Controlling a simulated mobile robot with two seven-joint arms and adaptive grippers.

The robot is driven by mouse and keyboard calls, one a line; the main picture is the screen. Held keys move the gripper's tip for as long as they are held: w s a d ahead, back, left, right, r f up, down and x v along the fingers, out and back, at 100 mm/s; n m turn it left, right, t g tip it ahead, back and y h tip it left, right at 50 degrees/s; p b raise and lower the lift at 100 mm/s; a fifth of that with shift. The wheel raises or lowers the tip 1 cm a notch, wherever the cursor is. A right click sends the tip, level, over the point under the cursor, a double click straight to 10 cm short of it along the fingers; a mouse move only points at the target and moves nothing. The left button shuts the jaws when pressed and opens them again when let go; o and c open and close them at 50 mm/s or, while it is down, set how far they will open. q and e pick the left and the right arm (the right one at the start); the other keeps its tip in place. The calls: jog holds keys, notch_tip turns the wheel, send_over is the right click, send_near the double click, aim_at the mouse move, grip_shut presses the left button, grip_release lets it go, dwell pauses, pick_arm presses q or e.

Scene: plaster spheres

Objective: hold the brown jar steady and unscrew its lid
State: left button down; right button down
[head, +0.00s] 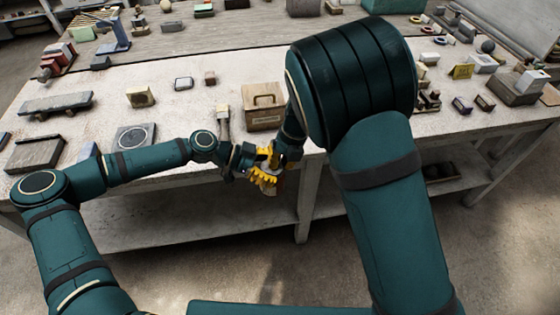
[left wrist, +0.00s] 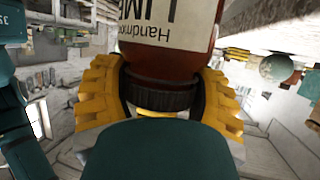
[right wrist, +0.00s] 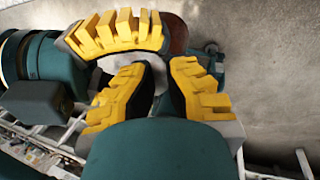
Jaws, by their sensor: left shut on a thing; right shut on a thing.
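A brown jar (left wrist: 175,62) with a cream label reading "Handmade" and "LIME" shows in the left wrist view. A dark ribbed band (left wrist: 160,95) is at its end, between the yellow fingers of my left gripper (left wrist: 162,92). My left gripper (head: 250,172) is shut on the jar. My right gripper (right wrist: 163,75) comes down from above and is shut close beside the left one, at the lid end. Its fingers hide the lid and their contact with it. In the right wrist view a bit of brown jar (right wrist: 178,33) shows past a left finger.
Both grippers are in front of the pale table's (head: 190,110) near edge, above a lower shelf (head: 150,212). A wooden box (head: 263,105) and a brush-like tool (head: 223,122) stand behind them. A framed disc (head: 135,137) lies to the left.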

jog(key=shift+s+a, duration=0.1)
jog(key=shift+a, duration=0.15)
jog(key=n, duration=0.2)
jog(key=n+g, duration=0.1)
jog(key=shift+w+a+n, duration=0.2)
jog(key=shift+w+n, duration=0.05)
jog(key=shift+n, duration=0.05)
jog(key=c, duration=1.1)
grip_release()
jog(key=shift+c, duration=0.2)
jog(key=shift+w+d, duration=0.1)
